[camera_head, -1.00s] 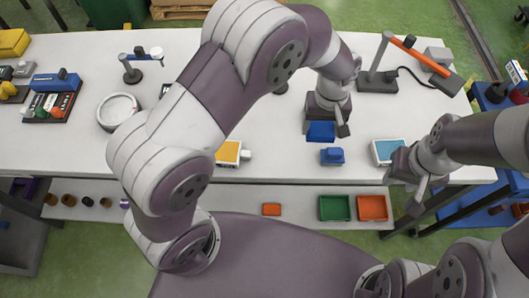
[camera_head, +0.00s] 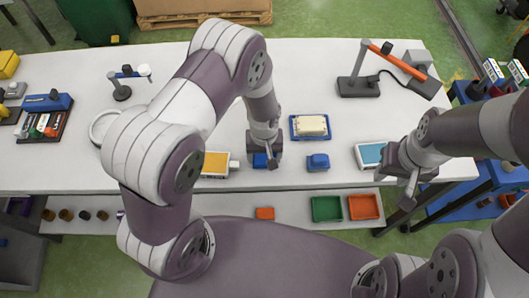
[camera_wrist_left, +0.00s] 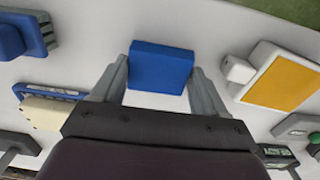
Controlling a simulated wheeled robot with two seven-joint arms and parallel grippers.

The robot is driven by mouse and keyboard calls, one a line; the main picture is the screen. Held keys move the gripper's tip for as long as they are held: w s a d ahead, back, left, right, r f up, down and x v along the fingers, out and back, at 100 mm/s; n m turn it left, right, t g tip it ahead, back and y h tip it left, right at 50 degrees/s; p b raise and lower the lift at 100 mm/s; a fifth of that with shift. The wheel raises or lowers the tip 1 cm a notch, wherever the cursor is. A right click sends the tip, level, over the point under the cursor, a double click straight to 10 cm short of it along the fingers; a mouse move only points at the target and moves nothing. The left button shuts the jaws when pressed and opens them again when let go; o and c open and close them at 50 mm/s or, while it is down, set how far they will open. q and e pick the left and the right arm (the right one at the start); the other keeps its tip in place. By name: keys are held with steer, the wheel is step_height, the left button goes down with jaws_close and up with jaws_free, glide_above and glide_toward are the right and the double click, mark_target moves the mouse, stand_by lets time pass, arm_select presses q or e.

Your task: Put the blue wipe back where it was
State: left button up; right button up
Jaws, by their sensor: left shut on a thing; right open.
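The blue wipe (camera_wrist_left: 162,68) is a flat blue block between the two fingers of my left gripper (camera_wrist_left: 157,85) in the left wrist view. In the head view, the left gripper (camera_head: 264,152) points down at the front part of the white table, with the blue wipe (camera_head: 261,161) partly hidden under it. I cannot tell whether the wipe touches the table. My right gripper (camera_head: 408,193) is open and empty by the table's front edge, next to a white box with a teal top (camera_head: 371,155).
A yellow-topped white box (camera_head: 216,166) lies just left of the left gripper. A blue ridged object (camera_head: 317,162) and a blue tray (camera_head: 293,129) holding a cream block (camera_head: 311,125) are to its right. A lamp-like stand (camera_head: 360,86) is at the back right. Bare table (camera_head: 200,62) lies behind.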

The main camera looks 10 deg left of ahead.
arm_select(q)
steer(key=shift+f, duration=0.15)
steer(key=o, duration=0.9)
steer(key=shift+c, duration=0.2)
steer(key=shift+o, duration=1.2)
steer(key=shift+d, duration=0.1)
